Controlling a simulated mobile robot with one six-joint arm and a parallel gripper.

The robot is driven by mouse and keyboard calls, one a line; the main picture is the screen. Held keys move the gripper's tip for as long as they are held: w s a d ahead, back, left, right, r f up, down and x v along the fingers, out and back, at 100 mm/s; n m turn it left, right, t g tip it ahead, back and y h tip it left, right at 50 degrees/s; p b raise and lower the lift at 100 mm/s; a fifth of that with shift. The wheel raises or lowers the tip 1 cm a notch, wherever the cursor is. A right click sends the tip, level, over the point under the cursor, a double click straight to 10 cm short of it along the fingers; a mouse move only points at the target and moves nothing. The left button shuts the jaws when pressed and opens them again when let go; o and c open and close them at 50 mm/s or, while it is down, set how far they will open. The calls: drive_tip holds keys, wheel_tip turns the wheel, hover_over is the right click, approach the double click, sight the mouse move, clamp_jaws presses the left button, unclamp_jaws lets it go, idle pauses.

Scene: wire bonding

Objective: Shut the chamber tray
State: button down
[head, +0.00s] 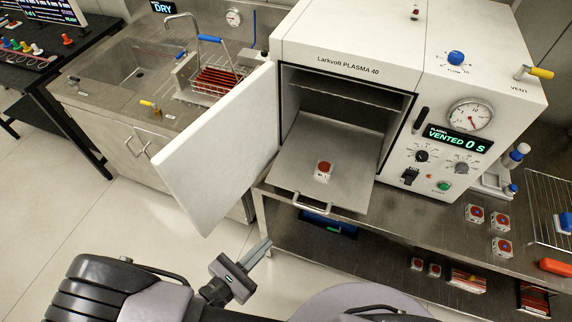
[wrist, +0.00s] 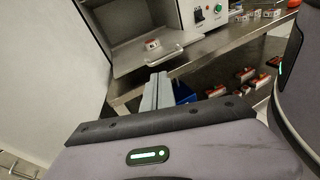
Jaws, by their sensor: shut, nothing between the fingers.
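The chamber tray (head: 320,187) is a flat metal plate pulled out of the white plasma machine, with a bar handle (head: 312,205) on its front edge. A small white block with a red top (head: 323,170) sits on it. The chamber (head: 345,110) is open and its white door (head: 218,148) is swung out to the left. In the wrist view the tray (wrist: 140,58) and its handle (wrist: 165,57) lie beyond the fingers. My gripper (head: 262,247) is shut and empty, apart from the tray, below and left of the handle. The fingers also show in the wrist view (wrist: 157,85).
The machine's panel reads VENTED 0 S (head: 458,139). Several red-topped blocks (head: 474,213) and a wire rack (head: 550,205) are on the bench at right. A sink (head: 125,72) and wire basket (head: 213,82) are at left. A lower shelf (head: 370,255) holds more items.

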drive_tip(key=w+d+f+n+t+b, duration=0.1)
drive_tip(key=w+d+f, duration=0.1)
drive_tip(key=w, duration=0.3)
drive_tip(key=w+d+f+n+t+y+b, duration=0.1)
drive_tip(key=w+d, duration=0.2)
drive_tip(key=w, duration=0.3)
drive_tip(key=shift+w+d+f+n+y, duration=0.2)
drive_tip(key=shift+d+f+n+y, duration=0.1)
drive_tip(key=shift+d+f+n, duration=0.1)
